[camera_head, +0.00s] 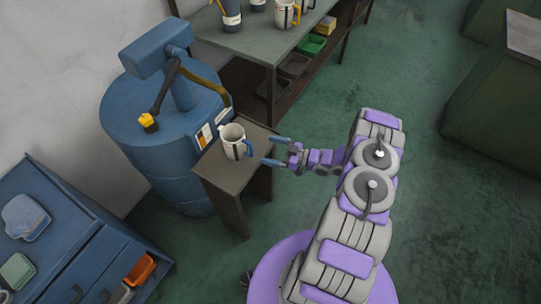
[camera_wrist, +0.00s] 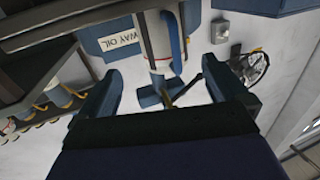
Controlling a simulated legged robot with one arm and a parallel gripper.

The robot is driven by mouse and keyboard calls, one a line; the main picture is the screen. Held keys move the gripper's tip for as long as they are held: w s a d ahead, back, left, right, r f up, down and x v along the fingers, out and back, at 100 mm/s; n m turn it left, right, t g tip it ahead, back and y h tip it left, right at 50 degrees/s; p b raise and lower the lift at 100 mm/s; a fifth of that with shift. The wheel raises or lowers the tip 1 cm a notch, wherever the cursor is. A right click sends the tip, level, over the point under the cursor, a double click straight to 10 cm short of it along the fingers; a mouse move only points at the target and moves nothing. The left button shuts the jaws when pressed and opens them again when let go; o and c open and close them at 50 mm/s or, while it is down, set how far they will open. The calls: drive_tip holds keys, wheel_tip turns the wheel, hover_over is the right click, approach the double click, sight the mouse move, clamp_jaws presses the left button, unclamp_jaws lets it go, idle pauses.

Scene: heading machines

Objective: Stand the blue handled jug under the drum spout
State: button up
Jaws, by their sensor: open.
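A white jug (camera_head: 232,141) with a dark band and a blue handle (camera_head: 249,148) stands upright on a small dark stand (camera_head: 222,176). The blue drum (camera_head: 160,160) is beside the stand, with a pump on top. A brown curved spout (camera_head: 209,83) comes from the pump and ends above the jug in the head view; exact alignment is unclear. My gripper (camera_head: 267,151) is open and empty, a small gap to the right of the handle, with its fingers pointing at it. In the wrist view the white jug body (camera_wrist: 156,30) shows beyond the open fingers.
A bench (camera_head: 262,38) behind holds several other jugs, with trays on its lower shelf. A blue cabinet (camera_head: 60,235) is at lower left. A dark green machine (camera_head: 495,100) is at right. The floor between is clear.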

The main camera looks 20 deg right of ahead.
drive_tip(key=w+d+r+m+g+h, duration=0.1)
drive_tip(key=w+d+r+h, duration=0.75)
drive_tip(key=w, duration=0.25)
drive_tip(key=s+d+r+m+g+h, duration=0.1)
drive_tip(key=s+d+r+m+h, duration=0.1)
drive_tip(key=r+h, duration=0.35)
drive_tip(key=s+d+r+m+g+h, duration=0.2)
drive_tip(key=r, duration=0.6)
drive_tip(key=s+a+r+m+g+h, duration=0.15)
drive_tip(key=s+a+r, duration=0.25)
drive_tip(key=s, duration=0.4)
drive_tip(key=s+a+r+m+g, duration=0.2)
drive_tip(key=s+a+r, duration=0.15)
drive_tip(key=s, duration=0.45)
drive_tip(key=s+a+r+g+y, duration=0.1)
drive_tip(key=s+a, duration=0.4)
drive_tip(key=s, duration=0.3)
drive_tip(key=s+a+r+m+g+y, duration=0.1)
drive_tip(key=s+a+r+g, duration=0.1)
drive_tip(key=s+a, duration=0.3)
drive_tip(key=s+a+r+g+y, duration=0.1)
drive_tip(key=s+a, duration=0.3)
drive_tip(key=s, duration=0.9)
drive_tip(key=shift+s+a+r+g+y, duration=0.15)
drive_tip(key=shift+a+r+g+y, duration=0.25)
drive_tip(key=shift+g, duration=0.35)
drive_tip(key=shift+m, duration=0.25)
